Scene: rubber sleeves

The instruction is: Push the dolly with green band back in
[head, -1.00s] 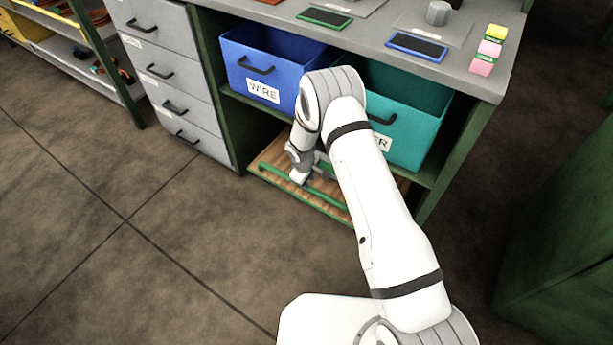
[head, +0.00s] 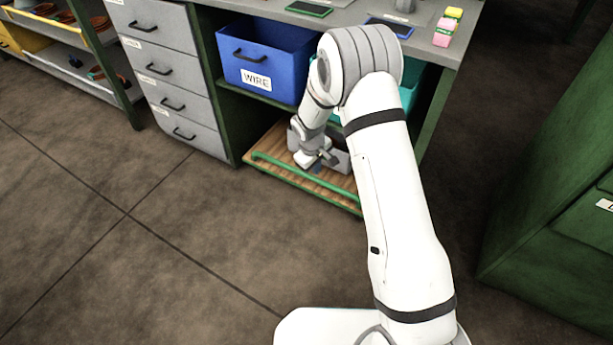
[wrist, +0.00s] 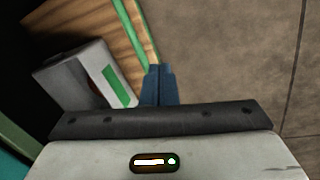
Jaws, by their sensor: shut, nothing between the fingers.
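The dolly (head: 272,150) is a low wooden platform on the floor under the workbench, with a green bar (head: 300,178) along its front edge. Its front part sticks out past the cabinet. The wood also shows in the wrist view (wrist: 75,20), with the green bar (wrist: 136,30) running down to my fingertips. A grey box with a green label (wrist: 85,78) sits on the platform. My gripper (wrist: 158,72) is shut and empty, its blue fingertips at the bar; I cannot tell whether they touch. In the head view my gripper (head: 318,166) is low over the dolly.
A blue WIRE bin (head: 262,62) and a partly hidden teal bin (head: 412,85) sit on the shelf above the dolly. Grey drawers (head: 165,70) stand to the left and a green cabinet (head: 560,190) to the right. The floor in front is clear.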

